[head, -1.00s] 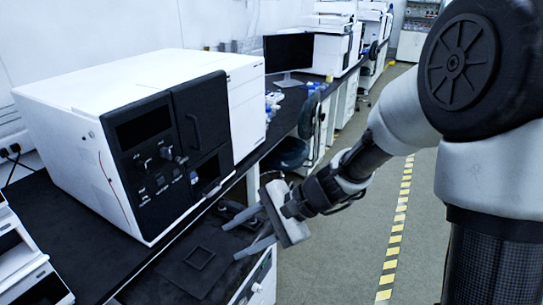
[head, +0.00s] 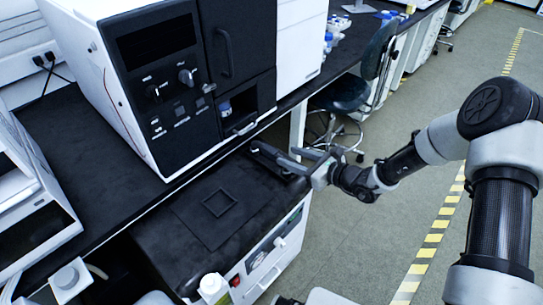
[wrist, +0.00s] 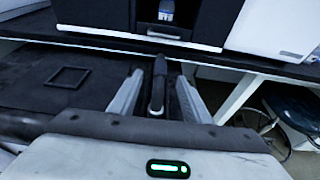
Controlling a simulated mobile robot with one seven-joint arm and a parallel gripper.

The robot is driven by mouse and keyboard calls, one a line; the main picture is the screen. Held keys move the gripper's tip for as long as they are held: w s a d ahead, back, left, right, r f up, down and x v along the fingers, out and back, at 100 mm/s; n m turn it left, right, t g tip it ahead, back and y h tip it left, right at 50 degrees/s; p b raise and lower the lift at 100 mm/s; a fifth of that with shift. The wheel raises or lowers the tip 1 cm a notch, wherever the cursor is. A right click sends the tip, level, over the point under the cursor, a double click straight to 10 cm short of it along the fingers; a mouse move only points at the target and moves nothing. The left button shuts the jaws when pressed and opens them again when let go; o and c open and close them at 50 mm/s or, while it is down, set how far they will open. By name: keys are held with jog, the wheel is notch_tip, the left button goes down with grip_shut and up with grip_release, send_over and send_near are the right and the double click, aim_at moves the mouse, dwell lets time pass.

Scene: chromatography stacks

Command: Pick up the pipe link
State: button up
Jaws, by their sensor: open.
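The pipe link appears to be the dark, elongated piece (head: 268,157) at the right end of the black bench top, below the analyser. In the wrist view the dark piece (wrist: 157,88) lies lengthwise between my two fingers, its near end rounded. My gripper (head: 295,157) is open, with its grey fingers reaching in from the right at the bench's edge. In the wrist view my gripper (wrist: 158,82) has one finger on each side of the piece, with gaps showing. I cannot tell its exact height above the bench.
A flat black mat with a square frame (head: 219,203) lies left of the piece. The white and black analyser (head: 160,85) stands behind on a higher black shelf. A white bottle (head: 213,288) is at the front. A chair (head: 345,92) stands right, beyond the bench.

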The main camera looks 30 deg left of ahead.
aim_at(276, 153)
jog(key=x, duration=0.5)
jog(key=shift+w, duration=0.1)
jog(key=shift+f+b+x, duration=0.2)
jog(key=shift+b+x, duration=0.2)
jog(key=shift+x, duration=0.95)
jog(key=shift+f+b+x, duration=0.2)
jog(key=shift+b+x, duration=0.15)
jog(key=shift+x, duration=1)
jog(key=shift+d, duration=0.15)
jog(key=shift+c, duration=0.5)
jog(key=shift+r, duration=0.1)
grip_shut()
